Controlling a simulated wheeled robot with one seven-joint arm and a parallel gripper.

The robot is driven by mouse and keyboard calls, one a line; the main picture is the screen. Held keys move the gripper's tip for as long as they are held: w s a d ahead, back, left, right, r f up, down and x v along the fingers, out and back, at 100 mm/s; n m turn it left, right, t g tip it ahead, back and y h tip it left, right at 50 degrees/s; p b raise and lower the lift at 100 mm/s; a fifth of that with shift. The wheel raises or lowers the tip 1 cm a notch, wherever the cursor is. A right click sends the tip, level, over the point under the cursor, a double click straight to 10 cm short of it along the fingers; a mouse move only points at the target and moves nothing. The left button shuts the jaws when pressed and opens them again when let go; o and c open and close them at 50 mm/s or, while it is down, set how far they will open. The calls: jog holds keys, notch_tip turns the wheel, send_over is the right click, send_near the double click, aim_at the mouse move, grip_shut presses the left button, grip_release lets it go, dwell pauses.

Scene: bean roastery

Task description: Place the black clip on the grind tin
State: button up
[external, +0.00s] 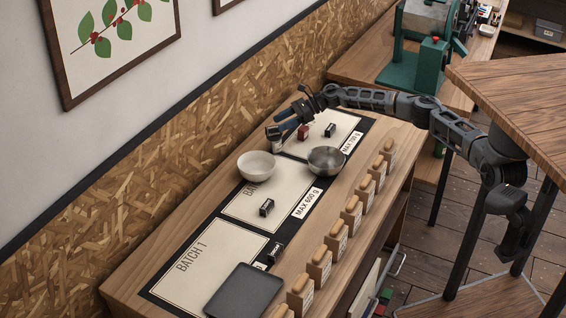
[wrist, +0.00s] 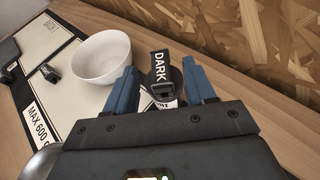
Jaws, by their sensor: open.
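In the wrist view, a black clip (wrist: 160,66) with a "DARK" label sits on or against the dark top of a small tin with a white label (wrist: 166,104), most likely the grind tin. Only the letters "NT" show on it. My gripper (wrist: 160,84) is open, its blue fingers on either side of clip and tin, with gaps showing. In the external view my gripper (external: 279,128) is low at the mat's far left edge, beside the tin (external: 277,145), which it partly hides. Whether the clip rests fully on the tin cannot be told.
A white bowl (external: 257,165) stands close to the gripper, and a metal bowl (external: 326,160) is to its right. Other clips (external: 267,207) lie on the pale mats.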

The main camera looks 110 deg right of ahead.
jog(key=p+v, duration=0.1)
jog(key=v, duration=0.5)
